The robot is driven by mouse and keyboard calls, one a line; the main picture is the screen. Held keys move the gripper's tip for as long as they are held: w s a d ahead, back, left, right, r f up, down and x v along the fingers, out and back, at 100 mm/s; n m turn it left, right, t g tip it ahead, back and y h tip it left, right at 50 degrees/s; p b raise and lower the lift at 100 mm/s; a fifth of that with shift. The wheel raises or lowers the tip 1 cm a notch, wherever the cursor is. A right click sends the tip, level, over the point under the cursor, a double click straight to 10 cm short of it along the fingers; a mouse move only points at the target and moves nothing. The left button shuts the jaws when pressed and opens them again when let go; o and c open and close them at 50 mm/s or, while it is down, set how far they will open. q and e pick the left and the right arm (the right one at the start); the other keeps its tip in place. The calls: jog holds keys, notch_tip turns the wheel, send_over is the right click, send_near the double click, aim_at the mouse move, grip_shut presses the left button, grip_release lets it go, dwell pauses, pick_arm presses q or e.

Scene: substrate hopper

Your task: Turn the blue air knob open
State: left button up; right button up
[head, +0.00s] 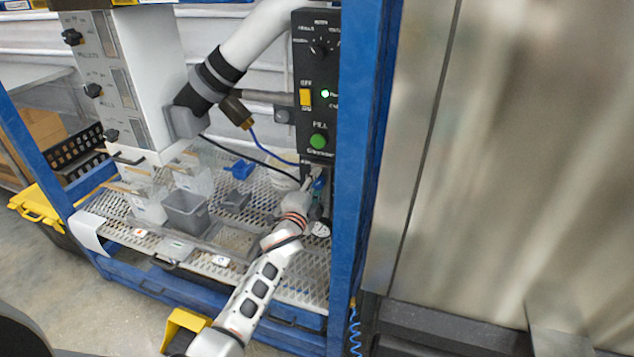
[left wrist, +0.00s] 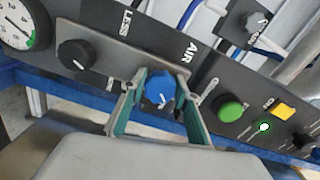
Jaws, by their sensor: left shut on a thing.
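The blue air knob (left wrist: 158,88) sits on a dark panel beside the white word AIR in the left wrist view. It has a white pointer mark on its face. My left gripper (left wrist: 161,92) has a green-lined finger on each side of the knob and is shut on it. In the head view my left arm reaches up to the panel below the control box, with its gripper (head: 316,184) at the knob. The knob is mostly hidden there by the gripper. My right gripper is in neither view.
A black knob (left wrist: 74,54) and a gauge (left wrist: 18,24) lie left of the air knob. A green button (left wrist: 231,108) and a yellow switch (left wrist: 284,111) are to its right. A blue post (head: 358,180) stands close right of the arm. A grey bin (head: 186,212) sits on the mesh shelf.

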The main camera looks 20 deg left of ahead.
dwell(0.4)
pick_arm(q)
jog(key=o, duration=1.1)
jog(key=shift+s, duration=0.15)
jog(key=s, duration=1.1)
jog(key=shift+s+a, duration=0.15)
jog(key=shift+s, duration=0.25)
jog(key=s+d+f+n+g, duration=0.1)
jog(key=s+f+n+g, duration=0.1)
jog(key=s+f+n, duration=0.2)
jog(key=s+d+f+n+g+h, duration=0.1)
jog(key=s+f+n+g, duration=0.2)
jog(key=s+f, duration=0.8)
jog(key=s+f+n+g+h, duration=0.1)
jog(key=s+f+n, duration=0.3)
jog(key=s, duration=1.2)
jog(key=shift+s+d+f+n+g, duration=0.15)
jog(key=shift+f+g, duration=0.1)
jog(key=shift+f, duration=0.3)
jog(key=shift+d+f+n+g, duration=0.1)
jog(key=shift+f+g, duration=0.1)
jog(key=shift+f, duration=0.35)
jog(key=shift+s+d+f+n+g, duration=0.15)
jog(key=shift+f+g, duration=0.1)
jog(key=shift+f, duration=0.3)
